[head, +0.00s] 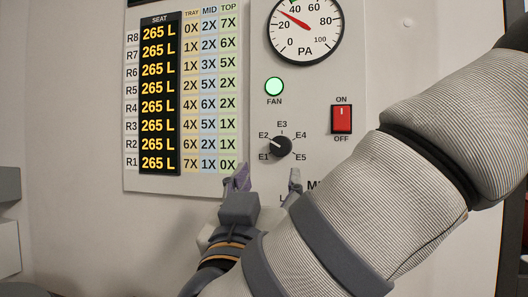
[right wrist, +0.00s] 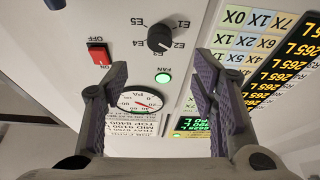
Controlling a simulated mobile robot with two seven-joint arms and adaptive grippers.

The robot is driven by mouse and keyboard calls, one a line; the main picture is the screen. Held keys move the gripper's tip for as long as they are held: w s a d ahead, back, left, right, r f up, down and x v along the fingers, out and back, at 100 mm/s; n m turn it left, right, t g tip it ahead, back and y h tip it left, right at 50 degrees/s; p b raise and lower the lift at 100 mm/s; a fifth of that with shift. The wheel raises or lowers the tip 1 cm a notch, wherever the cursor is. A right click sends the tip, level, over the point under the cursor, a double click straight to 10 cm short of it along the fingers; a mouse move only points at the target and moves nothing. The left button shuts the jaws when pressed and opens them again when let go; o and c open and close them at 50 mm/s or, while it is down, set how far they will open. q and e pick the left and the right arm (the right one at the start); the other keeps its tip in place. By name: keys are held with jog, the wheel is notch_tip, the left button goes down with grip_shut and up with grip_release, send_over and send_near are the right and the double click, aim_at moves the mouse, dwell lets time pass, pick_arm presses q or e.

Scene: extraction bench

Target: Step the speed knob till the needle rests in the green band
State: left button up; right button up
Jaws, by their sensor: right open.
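The black speed knob (head: 281,147) sits on the grey panel, with marks E1 to E5 around it. Its white pointer line points up and left, towards E2. It also shows in the right wrist view (right wrist: 160,40). The PA gauge (head: 305,27) is above it, its top cut off. Its red needle points up and left, between 20 and 40; a little green shows near 40. My right gripper (head: 268,181) is open and empty, just below the knob in the head view and apart from it. In its wrist view (right wrist: 161,82) the knob lies beyond the fingertips. My left gripper is not seen.
The green FAN lamp (head: 274,86) is lit. A red ON/OFF rocker switch (head: 342,119) is right of the knob. A seat display (head: 159,95) and a coloured number table (head: 209,95) are to the left. My right arm covers the lower right.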

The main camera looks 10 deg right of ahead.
aim_at(279, 149)
jog(key=x, duration=1)
jog(key=shift+w+d+r, duration=0.1)
jog(key=shift+w+d, duration=0.05)
jog(key=shift+w, duration=0.05)
jog(key=c, duration=1.2)
